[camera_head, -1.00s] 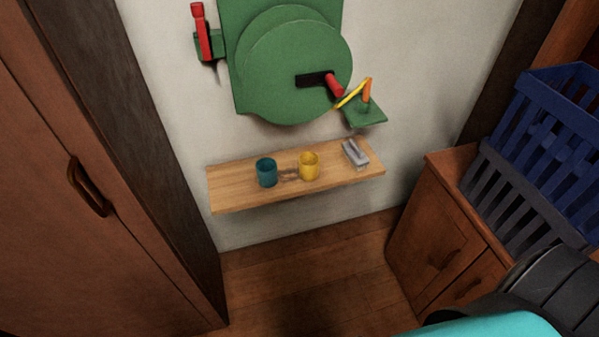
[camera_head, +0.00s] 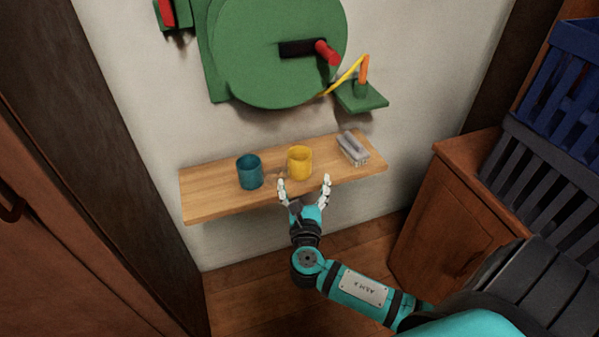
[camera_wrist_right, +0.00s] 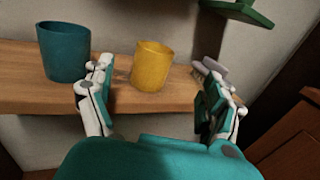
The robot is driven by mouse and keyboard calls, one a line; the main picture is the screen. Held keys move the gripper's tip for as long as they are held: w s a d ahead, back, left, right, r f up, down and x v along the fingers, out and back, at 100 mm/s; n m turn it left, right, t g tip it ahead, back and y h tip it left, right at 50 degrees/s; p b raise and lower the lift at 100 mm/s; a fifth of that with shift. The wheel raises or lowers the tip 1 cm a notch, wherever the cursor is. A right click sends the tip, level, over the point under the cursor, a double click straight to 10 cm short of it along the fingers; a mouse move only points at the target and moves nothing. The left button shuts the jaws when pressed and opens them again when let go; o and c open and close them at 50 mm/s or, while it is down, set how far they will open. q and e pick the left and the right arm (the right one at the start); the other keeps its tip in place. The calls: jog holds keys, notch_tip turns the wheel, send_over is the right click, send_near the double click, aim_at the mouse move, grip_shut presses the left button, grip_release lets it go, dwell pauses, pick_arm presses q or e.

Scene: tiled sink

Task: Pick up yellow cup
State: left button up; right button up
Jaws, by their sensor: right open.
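The yellow cup (camera_head: 300,162) stands upright on a wooden wall shelf (camera_head: 215,198), between a teal cup and a grey brush. My right gripper (camera_head: 304,184) is open and empty at the shelf's front edge, just in front of the yellow cup. In the right wrist view the yellow cup (camera_wrist_right: 151,66) shows between the two spread fingers, beyond their tips and nearer the left finger. I see no contact between fingers and cup. My left gripper is not in view.
The teal cup (camera_head: 250,171) stands left of the yellow cup. The grey brush (camera_head: 352,148) lies to its right. A green wall device (camera_head: 275,60) and a small green bracket (camera_head: 362,97) are above the shelf. A wooden cabinet (camera_head: 450,210) and crates (camera_head: 565,90) stand at the right.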

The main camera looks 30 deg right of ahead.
aim_at(300, 164)
jog(key=x, duration=0.6)
jog(key=shift+w+b, duration=0.2)
jog(key=shift+b, duration=0.15)
jog(key=x, duration=0.2)
jog(key=b+x, duration=0.1)
jog(key=x, duration=0.1)
jog(key=shift+w+a+f, duration=0.25)
jog(key=shift+w+d, duration=0.3)
jog(key=shift+w, duration=0.15)
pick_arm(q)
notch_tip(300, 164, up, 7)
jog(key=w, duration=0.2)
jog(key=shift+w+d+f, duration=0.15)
pick_arm(e)
jog(key=c, duration=1.2)
